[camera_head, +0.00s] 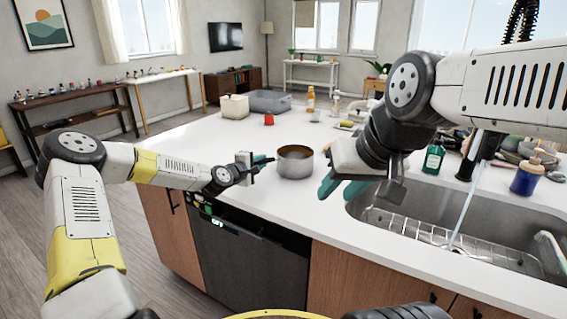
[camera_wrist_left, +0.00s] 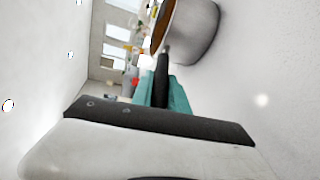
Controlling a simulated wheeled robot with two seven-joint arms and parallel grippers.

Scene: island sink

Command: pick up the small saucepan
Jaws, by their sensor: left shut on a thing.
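The small saucepan (camera_head: 294,163) is a grey metal pot with a brown inside, near the front edge of the white island counter. Its dark handle points left toward my left gripper (camera_head: 262,162), which is shut on the handle. In the left wrist view, the pot (camera_wrist_left: 197,30) shows at the top, with the black handle (camera_wrist_left: 162,80) running between the teal fingers. I cannot tell whether the pot touches the counter. My right gripper (camera_head: 345,186) has teal fingers spread apart and hangs empty, right of the pot and by the sink's left edge.
The sink (camera_head: 400,215) with a wire rack and running water is at the right. A red cup (camera_head: 269,119), a beige box (camera_head: 235,107) and a grey tub (camera_head: 268,100) stand farther back. The counter's left part is clear.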

